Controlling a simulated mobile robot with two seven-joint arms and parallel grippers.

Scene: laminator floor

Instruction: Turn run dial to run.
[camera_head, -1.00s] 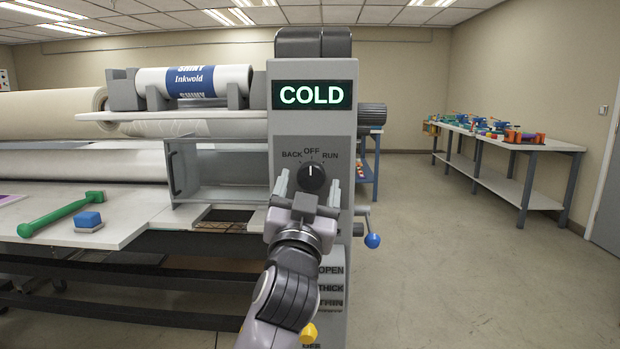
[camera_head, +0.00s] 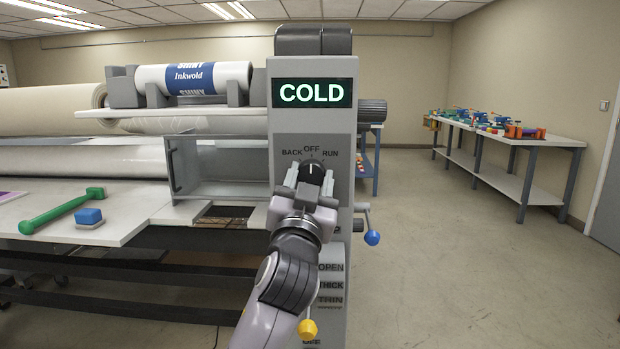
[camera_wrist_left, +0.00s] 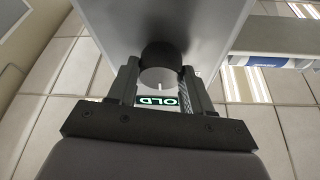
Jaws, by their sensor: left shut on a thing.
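The run dial (camera_head: 311,170) is a dark round knob on the grey machine column, with the labels BACK, OFF and RUN above it. Its white pointer mark points up at OFF. My left gripper (camera_head: 310,178) is shut on the dial, one finger on each side. In the left wrist view the dial (camera_wrist_left: 161,62) sits between the two fingers (camera_wrist_left: 160,85). A display (camera_head: 312,94) above reads COLD. My right gripper is not in view.
A lever with a blue knob (camera_head: 372,238) sticks out at the column's right. A yellow knob (camera_head: 307,328) is below. The floor at right is clear.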

